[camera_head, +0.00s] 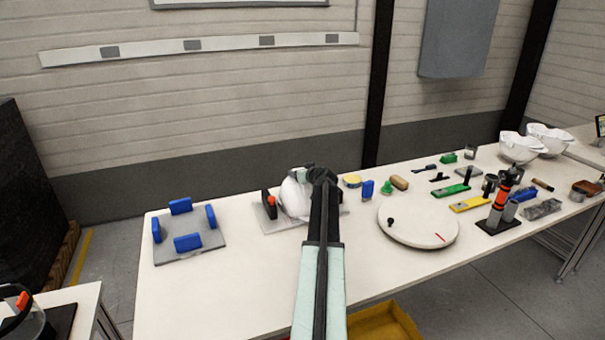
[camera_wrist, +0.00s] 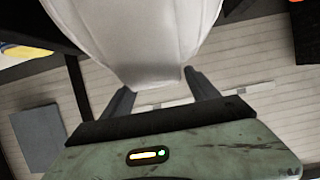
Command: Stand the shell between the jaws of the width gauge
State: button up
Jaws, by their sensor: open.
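The white shell (camera_head: 293,197) is on the width gauge (camera_head: 272,222), a grey plate with a dark upright jaw (camera_head: 267,204) and an orange-red knob at its left. The shell is beside this jaw; I cannot tell whether they touch. The far right of the gauge is mostly hidden behind my arm. My gripper (camera_head: 312,174) is at the shell's upper right side. In the wrist view the shell (camera_wrist: 145,40) fills the top middle, and the open fingers of my gripper (camera_wrist: 157,84) lie on either side of its near end.
A grey plate with several blue blocks (camera_head: 187,243) lies to the left. A round white turntable (camera_head: 418,222) is to the right, with small tools and blocks beyond it. Two white bowl-like shells (camera_head: 519,147) stand at the far right. The table front is clear.

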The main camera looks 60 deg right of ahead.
jog(key=p+v, duration=0.4)
jog(key=v, duration=0.8)
jog(key=shift+s, duration=0.1)
